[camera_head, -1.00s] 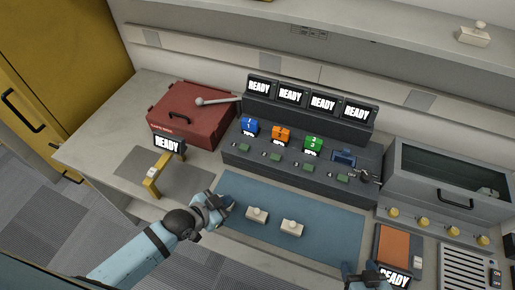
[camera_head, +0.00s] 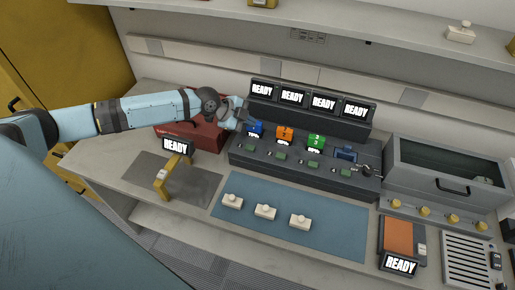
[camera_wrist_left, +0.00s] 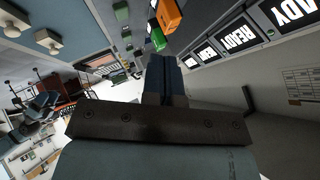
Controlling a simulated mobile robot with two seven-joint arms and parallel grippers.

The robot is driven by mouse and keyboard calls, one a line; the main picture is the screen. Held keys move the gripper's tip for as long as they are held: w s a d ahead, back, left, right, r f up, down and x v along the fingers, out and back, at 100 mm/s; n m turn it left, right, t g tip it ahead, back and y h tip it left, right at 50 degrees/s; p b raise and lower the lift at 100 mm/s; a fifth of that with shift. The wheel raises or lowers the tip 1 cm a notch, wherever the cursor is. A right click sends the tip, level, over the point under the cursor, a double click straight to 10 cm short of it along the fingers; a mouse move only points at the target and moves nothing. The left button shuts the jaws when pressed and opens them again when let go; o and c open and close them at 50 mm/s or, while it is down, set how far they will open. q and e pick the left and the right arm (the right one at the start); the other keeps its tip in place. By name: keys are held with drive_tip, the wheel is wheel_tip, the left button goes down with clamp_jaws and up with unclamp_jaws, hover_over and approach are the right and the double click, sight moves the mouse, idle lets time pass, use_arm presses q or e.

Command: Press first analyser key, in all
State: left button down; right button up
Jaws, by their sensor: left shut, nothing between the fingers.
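A dark console (camera_head: 300,165) carries a row of small screens reading READY (camera_head: 292,97). Blue (camera_head: 255,131), orange (camera_head: 285,134) and green (camera_head: 316,141) numbered blocks stand on it. Small green keys (camera_head: 281,155) line its front; I cannot tell which is the first analyser key. My left gripper (camera_head: 246,118) is at the console's left end, close to the blue block and partly hiding it; contact cannot be told. In the left wrist view its fingers (camera_wrist_left: 165,80) are shut and empty, with the orange block (camera_wrist_left: 168,14) beyond. My right gripper is out of view.
A blue mat (camera_head: 285,235) holds three white blocks with knobs (camera_head: 265,211). A glass-fronted box (camera_head: 445,175) stands at right.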

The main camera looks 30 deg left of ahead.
use_arm(q)
drive_tip(key=shift+f, duration=0.2)
drive_tip(key=b, duration=0.5)
hover_over(250, 148)
wheel_tip(250, 148, down, 7)
drive_tip(key=shift+f, duration=0.1)
drive_tip(key=shift+f+b, duration=0.5)
drive_tip(key=shift+f, duration=0.15)
idle(0.9)
drive_tip(key=shift+f, duration=0.1)
idle(0.4)
drive_tip(key=shift+f+b, duration=0.3)
drive_tip(key=shift+b, duration=0.15)
